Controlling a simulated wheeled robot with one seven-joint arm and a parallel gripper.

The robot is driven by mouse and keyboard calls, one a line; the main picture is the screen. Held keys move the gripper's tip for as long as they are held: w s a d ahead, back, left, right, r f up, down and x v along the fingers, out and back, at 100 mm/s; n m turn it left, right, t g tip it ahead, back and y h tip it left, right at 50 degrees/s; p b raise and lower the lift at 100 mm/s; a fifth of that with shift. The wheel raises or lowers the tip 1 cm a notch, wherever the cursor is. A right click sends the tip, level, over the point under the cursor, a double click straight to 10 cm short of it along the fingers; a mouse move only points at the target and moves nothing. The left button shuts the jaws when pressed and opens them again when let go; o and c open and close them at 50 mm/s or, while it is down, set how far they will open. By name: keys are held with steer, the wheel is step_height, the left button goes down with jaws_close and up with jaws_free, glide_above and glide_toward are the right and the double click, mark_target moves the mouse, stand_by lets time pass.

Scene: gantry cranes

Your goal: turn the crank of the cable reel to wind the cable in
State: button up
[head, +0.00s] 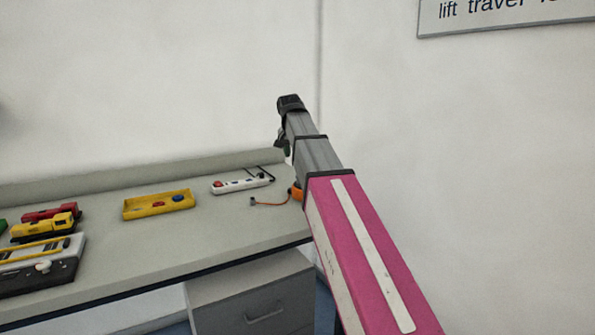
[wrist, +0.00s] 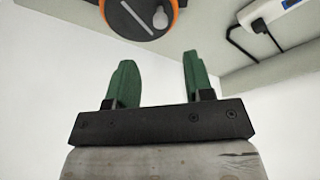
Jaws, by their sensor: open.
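The cable reel (head: 296,194) shows in the head view as a small orange piece, mostly hidden behind my arm. An orange cable (head: 272,204) runs left from it across the bench to a small grey end piece. In the wrist view the reel (wrist: 113,18) is a dark disc with an orange rim, cut off by the top edge. Its crank shows there as a light bar and a pale knob (wrist: 160,18). My gripper (wrist: 157,72) has its green fingers apart with nothing between them, short of the reel. In the head view my gripper is mostly hidden by the arm.
A white pendant control (head: 240,184) with a black bracket lies beside the reel. A yellow tray (head: 158,204) with red and blue pieces, crane models (head: 45,226) and a grey-black box (head: 40,264) stand farther left. A wall backs the bench (head: 200,237). The front middle of the bench is clear.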

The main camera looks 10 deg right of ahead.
steer(key=d+n+y, duration=0.5)
steer(key=n, duration=0.8)
steer(key=x, duration=1)
steer(key=shift+a+f, duration=0.1)
steer(key=shift+a, duration=0.05)
jaws_close()
